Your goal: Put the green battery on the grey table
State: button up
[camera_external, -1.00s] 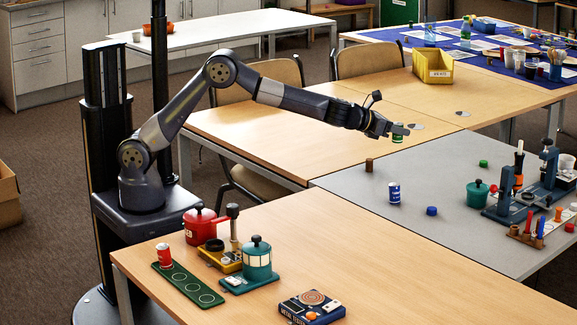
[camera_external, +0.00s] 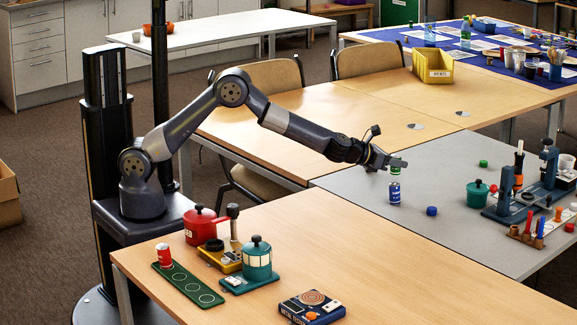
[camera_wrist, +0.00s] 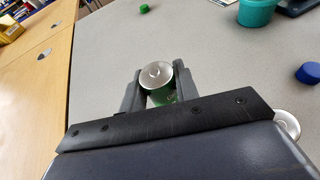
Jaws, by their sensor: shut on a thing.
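My gripper (camera_external: 396,163) is over the grey table (camera_external: 350,185), shut on the green battery. The green battery (camera_wrist: 163,97) is upright between the two fingers in the wrist view, its silver top towards the camera. In the external view, the green battery (camera_external: 395,171) shows just below the fingers, and a blue battery (camera_external: 394,195) stands upright on the grey table in line below it. I cannot tell the exact gap between the green battery and the tabletop. The blue battery's silver top (camera_wrist: 288,122) shows in the wrist view, partly hidden by my gripper's body.
A blue cap (camera_external: 431,211), a green cap (camera_external: 483,163) and a teal pot (camera_external: 477,196) are on the grey table to the right. A blue tool stand (camera_external: 530,200) is farther right. Grey surface around the held battery looks bare in the wrist view.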

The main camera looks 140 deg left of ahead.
aim_at(391, 172)
jog(key=shift+f+b, duration=0.65)
jog(key=shift+f, duration=1.4)
jog(key=shift+f, duration=0.25)
jog(key=o, duration=1)
jog(key=shift+r, duration=0.1)
jog(key=shift+o, duration=0.2)
jog(key=shift+r, duration=0.1)
jog(key=shift+r, duration=0.1)
jog(key=b+v, duration=0.1)
jog(key=v, duration=1.1)
jog(key=shift+o, duration=0.2)
